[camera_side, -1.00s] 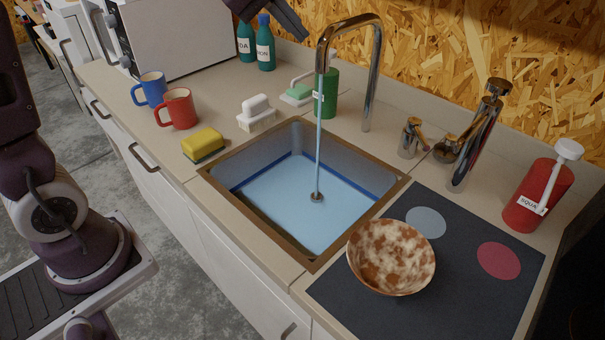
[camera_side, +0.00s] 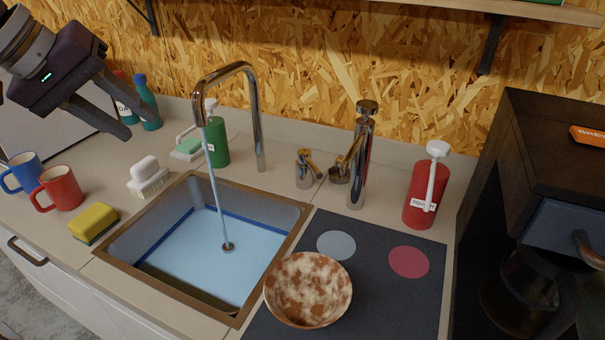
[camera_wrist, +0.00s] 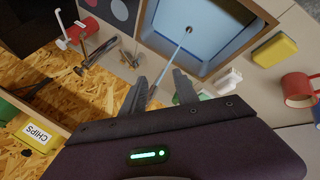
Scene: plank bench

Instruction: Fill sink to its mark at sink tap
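The sink (camera_side: 130,272) has a brown rim and holds light blue water (camera_side: 205,262). A dark blue mark line (camera_side: 250,219) runs along its inner walls, close above the water where it shows. The chrome sink tap (camera_side: 256,120) arches over the basin, and a thin stream (camera_side: 216,190) runs from its spout; the stream also shows in the wrist view (camera_wrist: 183,42). A small lever fitting (camera_side: 305,170) stands right of the tap. My gripper (camera_side: 115,110) is raised at the upper left, left of the tap. Its fingers are apart and empty in the wrist view (camera_wrist: 160,88).
A green bottle (camera_side: 216,142) stands behind the sink. A sponge (camera_side: 94,222), a white brush (camera_side: 147,178) and red mug (camera_side: 60,187) stand left. A mottled bowl (camera_side: 308,290) sits on the dark mat (camera_side: 380,290).

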